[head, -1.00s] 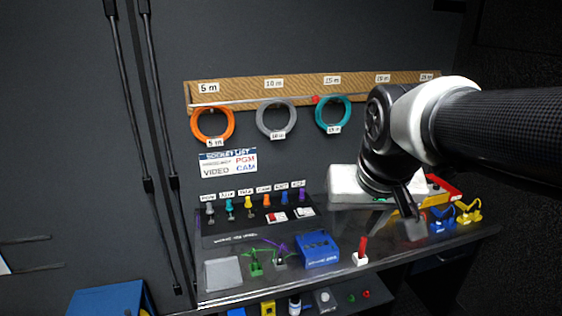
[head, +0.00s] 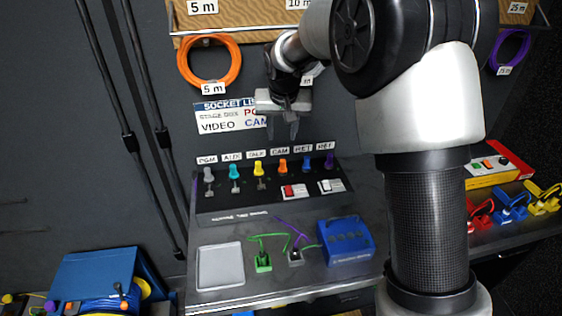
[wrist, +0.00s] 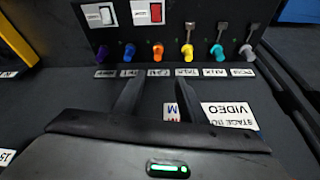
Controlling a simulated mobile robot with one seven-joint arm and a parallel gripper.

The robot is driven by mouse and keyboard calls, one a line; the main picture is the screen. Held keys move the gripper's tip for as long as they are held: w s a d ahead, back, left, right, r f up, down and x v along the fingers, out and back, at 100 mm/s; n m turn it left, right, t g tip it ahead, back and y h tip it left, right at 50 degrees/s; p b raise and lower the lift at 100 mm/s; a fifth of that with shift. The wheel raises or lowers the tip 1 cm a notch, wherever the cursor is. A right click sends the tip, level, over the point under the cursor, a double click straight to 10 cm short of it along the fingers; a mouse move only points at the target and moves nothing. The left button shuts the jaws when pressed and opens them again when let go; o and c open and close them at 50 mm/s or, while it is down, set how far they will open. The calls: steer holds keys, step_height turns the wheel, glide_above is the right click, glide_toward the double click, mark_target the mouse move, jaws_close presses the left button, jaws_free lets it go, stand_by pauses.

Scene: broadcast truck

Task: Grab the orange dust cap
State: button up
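The orange dust cap (head: 283,166) is on the back panel of the desk, under the CAM label, in a row of coloured caps. It also shows in the wrist view (wrist: 157,53), between the blue cap (wrist: 129,51) and the yellow cap (wrist: 187,53). My gripper (head: 284,133) hangs above the row, in front of the wall sign, with its fingers pointing down. In the wrist view my gripper (wrist: 158,84) is open and empty, its two dark fingers apart. The orange cap lies beyond the fingertips, roughly in line with the gap, and is not touched.
Metal toggles stand by the yellow, teal and grey caps. A red switch (head: 294,191) and a white switch (head: 331,185) sit below the caps. A blue box (head: 346,240), a grey pad (head: 220,266) and a green connector (head: 263,261) are on the desk.

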glide_above(283, 160)
steer(key=s, duration=0.3)
step_height(283, 160, down, 10)
steer(key=r, duration=0.1)
steer(key=shift+x, duration=3.45)
steer(key=shift+w+r, duration=0.1)
jaws_close()
